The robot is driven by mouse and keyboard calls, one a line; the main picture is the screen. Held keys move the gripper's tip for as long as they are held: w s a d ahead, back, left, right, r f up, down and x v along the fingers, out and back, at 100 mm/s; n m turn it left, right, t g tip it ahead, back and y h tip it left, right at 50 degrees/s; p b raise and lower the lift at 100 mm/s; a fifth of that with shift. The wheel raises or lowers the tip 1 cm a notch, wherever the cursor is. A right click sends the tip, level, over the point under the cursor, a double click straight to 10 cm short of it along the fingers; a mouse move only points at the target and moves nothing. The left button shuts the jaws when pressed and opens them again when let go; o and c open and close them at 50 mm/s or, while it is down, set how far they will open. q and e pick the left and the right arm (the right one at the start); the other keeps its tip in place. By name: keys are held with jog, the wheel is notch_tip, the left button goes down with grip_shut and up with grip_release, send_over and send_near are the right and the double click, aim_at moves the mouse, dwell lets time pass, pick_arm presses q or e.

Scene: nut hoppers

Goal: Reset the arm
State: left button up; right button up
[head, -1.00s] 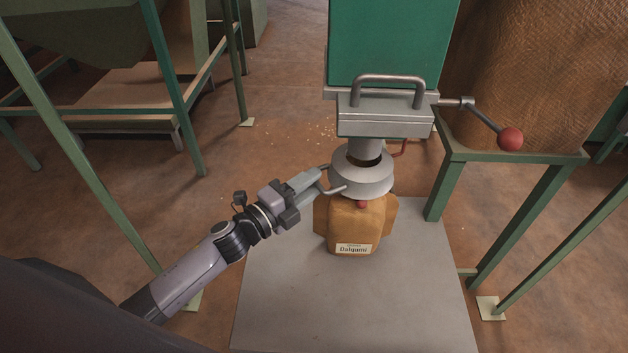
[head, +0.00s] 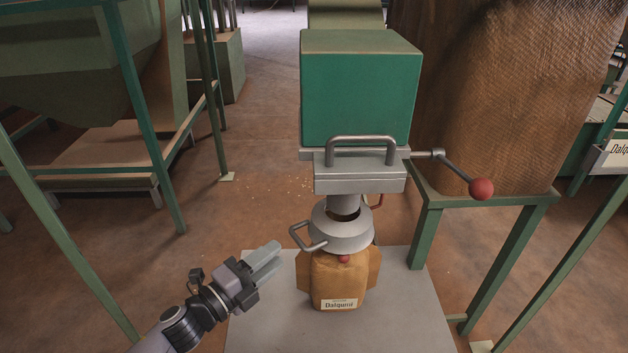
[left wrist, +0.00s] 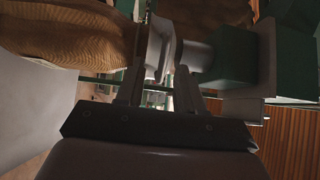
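My left gripper (head: 268,257) is at the lower left of the head view, pointing up and right. It is empty, left of the grey collar (head: 345,236) and apart from its loop handle (head: 299,237). In the left wrist view its fingers (left wrist: 160,88) stand apart, with a gap between them. The collar sits under the spout, around the top of a brown bag (head: 340,279) with a Dalgumi label. The bag stands upright on a grey platform (head: 410,320). My right gripper is not in view.
A green hopper box (head: 361,90) with a grey gate and bar handle (head: 360,138) stands above the collar. A lever with a red knob (head: 481,188) sticks out right. Green frames stand on both sides. A large brown sack (head: 490,90) is at right.

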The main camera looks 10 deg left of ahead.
pick_arm(q)
jog(key=s+f+n+g+y, duration=0.3)
jog(key=s+f+n, duration=0.3)
jog(key=s+n, duration=0.3)
jog(key=s+f+n+g+y, duration=0.25)
jog(key=s+f+n, duration=0.45)
jog(key=n, duration=0.4)
notch_tip(320, 180, up, 11)
jog(key=s+n+y+p, duration=0.1)
jog(key=s+p, duration=0.1)
jog(key=p, duration=1)
jog(key=shift+s+a+p, duration=0.3)
